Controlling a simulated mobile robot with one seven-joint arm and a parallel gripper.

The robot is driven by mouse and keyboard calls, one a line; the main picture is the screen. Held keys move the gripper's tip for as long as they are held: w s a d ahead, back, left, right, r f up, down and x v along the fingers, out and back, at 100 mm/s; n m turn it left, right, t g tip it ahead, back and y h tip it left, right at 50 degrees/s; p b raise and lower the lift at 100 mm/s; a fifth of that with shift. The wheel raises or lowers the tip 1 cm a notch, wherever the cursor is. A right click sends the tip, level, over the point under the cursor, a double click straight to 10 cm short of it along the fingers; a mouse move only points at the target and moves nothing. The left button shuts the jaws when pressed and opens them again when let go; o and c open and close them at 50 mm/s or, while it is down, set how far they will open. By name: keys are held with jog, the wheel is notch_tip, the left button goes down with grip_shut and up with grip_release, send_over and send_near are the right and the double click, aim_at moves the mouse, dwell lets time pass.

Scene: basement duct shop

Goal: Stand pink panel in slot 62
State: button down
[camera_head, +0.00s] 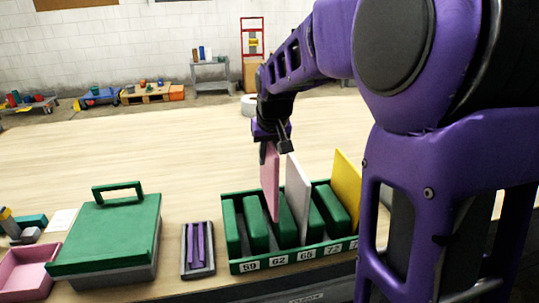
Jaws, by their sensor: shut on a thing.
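The pink panel (270,182) stands upright, with its top edge in my gripper (273,149). My gripper is shut on it from above. The panel's lower end is down among the green dividers of the rack (290,262), between the second and third from the left, in line with the label 62 (278,261). Its bottom edge is hidden by the dividers, so I cannot tell whether it touches the rack floor.
A white panel (298,198) stands close to the right of the pink one, and a yellow panel (347,180) stands further right. Left of the rack are a small tray (210,268), a green-lidded box (110,235) and a pink bin (28,278). The table behind is clear.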

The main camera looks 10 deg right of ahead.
aim_at(268, 191)
notch_tip(268, 191, down, 6)
jog(key=b, duration=0.4)
jog(key=shift+f, duration=0.25)
jog(key=shift+f+b, duration=0.6)
jog(key=shift+f, duration=1.6)
jog(key=c, duration=0.8)
grip_release()
